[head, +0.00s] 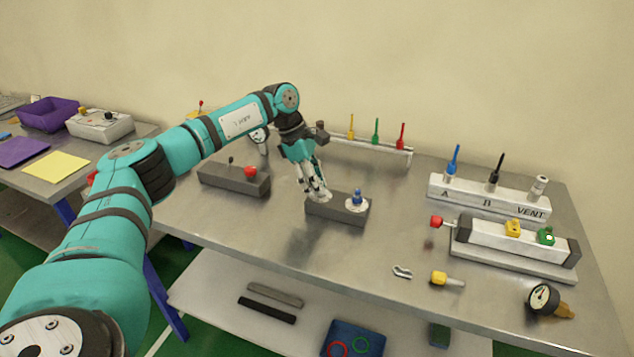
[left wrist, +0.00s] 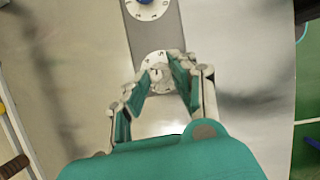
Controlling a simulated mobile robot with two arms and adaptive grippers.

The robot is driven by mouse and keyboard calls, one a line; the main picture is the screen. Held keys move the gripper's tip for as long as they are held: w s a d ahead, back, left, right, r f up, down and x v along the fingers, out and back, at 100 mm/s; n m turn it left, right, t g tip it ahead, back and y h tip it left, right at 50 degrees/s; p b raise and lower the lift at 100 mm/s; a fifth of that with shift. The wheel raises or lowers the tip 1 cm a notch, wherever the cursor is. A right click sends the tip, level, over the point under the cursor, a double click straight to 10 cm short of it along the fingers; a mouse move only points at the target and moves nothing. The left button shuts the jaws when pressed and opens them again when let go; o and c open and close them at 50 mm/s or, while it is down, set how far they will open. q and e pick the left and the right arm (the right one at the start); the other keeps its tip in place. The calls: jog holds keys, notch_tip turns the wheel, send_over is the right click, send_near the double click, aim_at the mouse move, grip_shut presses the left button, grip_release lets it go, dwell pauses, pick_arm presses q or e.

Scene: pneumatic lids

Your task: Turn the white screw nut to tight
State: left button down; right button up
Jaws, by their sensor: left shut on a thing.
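The white screw nut (left wrist: 157,74) stands on a white numbered dial (left wrist: 149,58) at one end of a dark grey block (head: 337,210). My left gripper (head: 322,194) reaches down onto this end of the block. In the left wrist view its two fingers (left wrist: 160,78) are on either side of the nut, shut on it. The fingers hide part of the nut and dial, so I cannot read its setting. A blue knob (head: 357,197) on a second white dial (left wrist: 150,10) is at the block's other end. My right gripper is not in view.
A grey block with a red knob (head: 250,171) lies to the left. A rack with colored tools (head: 376,131) stands behind. A labelled valve block (head: 487,194), a block with yellow and green buttons (head: 512,229) and a gauge (head: 541,298) are on the right.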

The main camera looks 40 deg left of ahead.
pick_arm(q)
jog(key=shift+n, duration=0.4)
jog(key=n, duration=0.1)
jog(key=n+t, duration=0.1)
jog(key=n, duration=0.1)
jog(key=shift+s+n+t+y+p, duration=0.2)
jog(key=shift+n+t+y+p, duration=0.1)
jog(key=shift+p, duration=0.1)
jog(key=n, duration=0.2)
jog(key=n+t+y, duration=0.1)
jog(key=n, duration=0.1)
jog(key=shift+s+d+y, duration=0.1)
jog(key=shift+d+y, duration=0.1)
jog(key=shift+y, duration=0.1)
jog(key=n, duration=0.3)
jog(key=shift+d+y+b, duration=0.15)
jog(key=shift+y+b, duration=0.15)
jog(key=shift+y, duration=0.1)
jog(key=n+y+b, duration=0.1)
jog(key=n, duration=0.2)
jog(key=shift+d+t, duration=0.1)
jog(key=shift+t, duration=0.2)
jog(key=n+y+b, duration=0.1)
jog(key=n, duration=0.2)
jog(key=shift+d, duration=0.15)
jog(key=shift+n+y+b, duration=0.45)
jog(key=shift+n+y, duration=0.15)
jog(key=shift+n, duration=0.7)
